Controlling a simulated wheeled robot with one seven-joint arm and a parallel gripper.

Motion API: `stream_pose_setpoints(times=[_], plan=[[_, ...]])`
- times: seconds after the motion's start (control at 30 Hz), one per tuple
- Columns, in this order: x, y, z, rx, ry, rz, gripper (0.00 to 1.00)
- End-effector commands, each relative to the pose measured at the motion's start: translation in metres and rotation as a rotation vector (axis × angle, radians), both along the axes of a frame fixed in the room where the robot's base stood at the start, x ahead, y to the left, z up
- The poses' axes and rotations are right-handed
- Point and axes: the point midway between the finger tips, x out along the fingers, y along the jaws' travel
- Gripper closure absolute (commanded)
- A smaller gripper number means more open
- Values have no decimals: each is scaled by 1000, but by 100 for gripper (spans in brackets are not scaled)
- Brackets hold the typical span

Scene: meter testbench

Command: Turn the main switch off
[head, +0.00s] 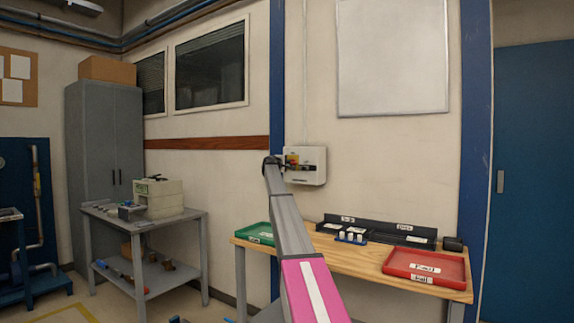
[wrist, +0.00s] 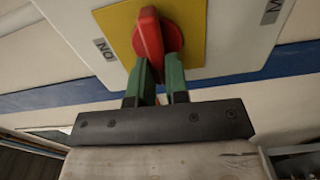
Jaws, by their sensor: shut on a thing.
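The main switch is a red rotary handle (wrist: 149,38) on a yellow plate (wrist: 193,20), set in a white box (wrist: 228,45) on the wall. In the head view the white box (head: 318,163) hangs above the bench, partly hidden by my arm. My gripper (wrist: 160,72), with green fingers, is shut on the lower end of the red handle. The handle stands nearly upright in the wrist view, slightly tilted. A label (wrist: 105,49) left of the plate appears to read ON upside down. In the head view my gripper (head: 288,163) is small and in front of the box.
A wooden bench (head: 350,262) below the box carries a green tray (head: 260,233), a red tray (head: 426,267) and a black rack (head: 376,231). A grey trolley (head: 150,221) with a pale device (head: 160,197) stands left. The wall around the box is mostly clear.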

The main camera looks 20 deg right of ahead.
Motion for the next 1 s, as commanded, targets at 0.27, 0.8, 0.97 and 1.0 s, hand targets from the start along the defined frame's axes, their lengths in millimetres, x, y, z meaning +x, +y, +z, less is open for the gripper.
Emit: stream_pose_setpoints(times=[0.27,0.8,0.97,1.0], plan=[[1,1,-1,-35,43,2,100],[0,1,-1,-38,47,2,60],[0,0,-1,-36,47,1,60],[0,0,-1,-36,47,1,60]])
